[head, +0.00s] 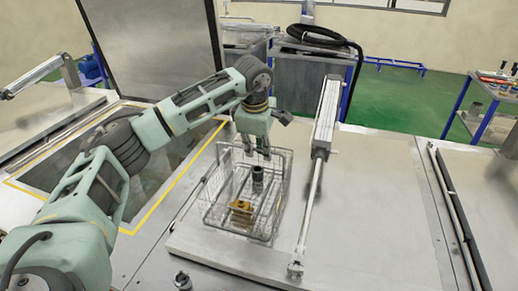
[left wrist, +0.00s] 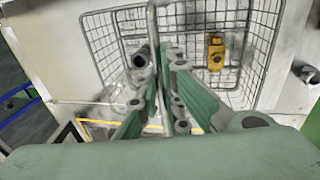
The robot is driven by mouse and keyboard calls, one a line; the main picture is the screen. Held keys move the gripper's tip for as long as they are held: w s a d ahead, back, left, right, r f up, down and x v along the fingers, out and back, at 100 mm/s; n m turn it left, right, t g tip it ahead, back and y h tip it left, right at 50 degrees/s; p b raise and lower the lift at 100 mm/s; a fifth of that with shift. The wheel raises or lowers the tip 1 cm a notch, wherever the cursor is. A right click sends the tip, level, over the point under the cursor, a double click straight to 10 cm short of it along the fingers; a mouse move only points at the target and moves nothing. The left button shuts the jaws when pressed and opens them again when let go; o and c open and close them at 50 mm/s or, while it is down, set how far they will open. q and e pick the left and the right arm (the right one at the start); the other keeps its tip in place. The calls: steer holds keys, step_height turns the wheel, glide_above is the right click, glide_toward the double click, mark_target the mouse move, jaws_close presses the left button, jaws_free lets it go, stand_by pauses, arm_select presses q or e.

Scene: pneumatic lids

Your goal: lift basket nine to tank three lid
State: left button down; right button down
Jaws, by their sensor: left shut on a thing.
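A wire basket (head: 212,213) is over the closed metal lid (head: 370,225) in the middle of the head view. It holds a yellow part (head: 241,208) and a dark cylindrical part (head: 257,174). My left gripper (head: 257,154) is at the basket's far upper side, shut on the basket's handle wire. In the left wrist view the basket (left wrist: 262,48) fills the upper middle, with the yellow part (left wrist: 215,53) inside and the green fingers (left wrist: 168,95) closed around the wire handle. I cannot tell whether the basket's bottom touches the lid. My right gripper is not in view.
A pneumatic cylinder (head: 326,118) with its rod stands on the lid just right of the basket. An open tank (head: 75,178) with yellow-edged rim lies left, its lid (head: 155,45) raised. A blue-framed cart (head: 482,103) stands far right. The lid's right part is clear.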

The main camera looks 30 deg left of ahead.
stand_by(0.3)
arm_select(q)
steer(key=c, duration=1.8)
jaws_free()
steer(key=shift+s+r, duration=0.1)
steer(key=shift+c, duration=0.2)
steer(key=shift+f, duration=0.3)
steer(key=w+a+p+v, duration=0.1)
steer(key=p+v, duration=0.4)
steer(key=v, duration=1.9)
steer(key=shift+w+r, duration=0.3)
steer(key=shift+w, duration=0.3)
